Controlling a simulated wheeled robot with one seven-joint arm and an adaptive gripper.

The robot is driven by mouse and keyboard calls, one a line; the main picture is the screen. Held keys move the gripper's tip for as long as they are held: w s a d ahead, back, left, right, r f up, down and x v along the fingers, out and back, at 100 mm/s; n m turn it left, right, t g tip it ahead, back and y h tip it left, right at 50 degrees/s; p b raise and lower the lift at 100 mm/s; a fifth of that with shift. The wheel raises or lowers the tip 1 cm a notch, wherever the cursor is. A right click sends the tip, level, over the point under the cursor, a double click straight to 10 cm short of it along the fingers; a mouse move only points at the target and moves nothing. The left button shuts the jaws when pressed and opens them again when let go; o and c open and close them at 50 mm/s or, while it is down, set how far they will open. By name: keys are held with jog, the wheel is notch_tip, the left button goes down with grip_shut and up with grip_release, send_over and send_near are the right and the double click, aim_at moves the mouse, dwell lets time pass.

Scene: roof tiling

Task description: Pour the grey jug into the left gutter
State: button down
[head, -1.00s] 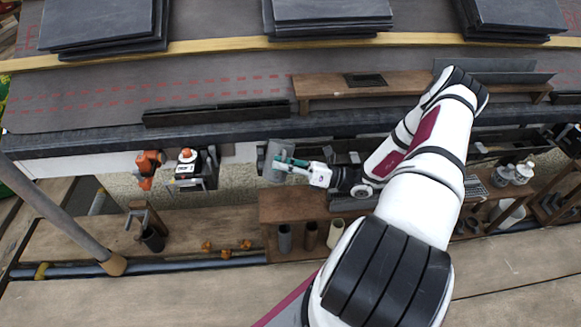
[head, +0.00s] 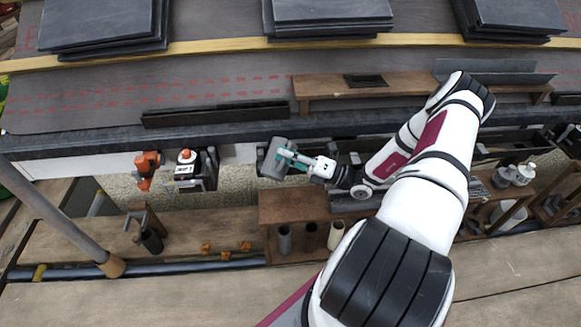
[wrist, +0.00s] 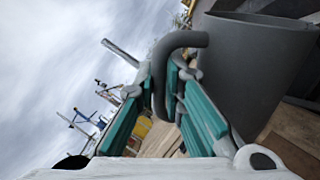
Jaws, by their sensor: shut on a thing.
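The grey jug (head: 270,160) hangs in the air just below the roof's lower edge, in the middle of the head view. It is tilted, its top leaning to the right. In the wrist view the jug (wrist: 255,75) fills the right side, with its curved handle between the green fingers. My gripper (head: 289,157) is shut on the handle, at the jug's right side. A long dark band (head: 80,146) along the roof's lower edge looks like the gutter; I cannot tell where its left part ends. The jug's contents are hidden.
A brown shelf (head: 275,204) with several pipe pieces stands below the jug. An orange tool (head: 147,166) and a white and orange item (head: 187,170) are to the left. A slanting grey pole (head: 60,218) is at far left. Slate stacks (head: 105,28) lie on the roof.

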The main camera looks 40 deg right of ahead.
jog(key=shift+w+d+r+m+t+h, duration=0.15)
jog(key=shift+d+r+m+t+h, duration=0.2)
jog(key=shift+m, duration=0.55)
jog(key=shift+w+d+r+m, duration=0.15)
jog(key=shift+d+r+m, duration=0.15)
jog(key=shift+m, duration=0.3)
jog(key=shift+d, duration=0.2)
jog(key=shift+s+d+f+m, duration=0.1)
jog(key=shift+s+d+m, duration=0.15)
jog(key=shift+m, duration=0.15)
jog(key=shift+s+d+t+h, duration=0.2)
jog(key=shift+t+h, duration=0.05)
jog(key=shift+h, duration=0.1)
jog(key=shift+d+m+b, duration=0.2)
jog(key=shift+m+b, duration=0.1)
jog(key=shift+b, duration=0.05)
jog(key=shift+d+f+m, duration=0.1)
jog(key=shift+d+m, duration=0.15)
jog(key=shift+m, duration=0.15)
jog(key=shift+m+t+h, duration=0.3)
jog(key=shift+m, duration=0.1)
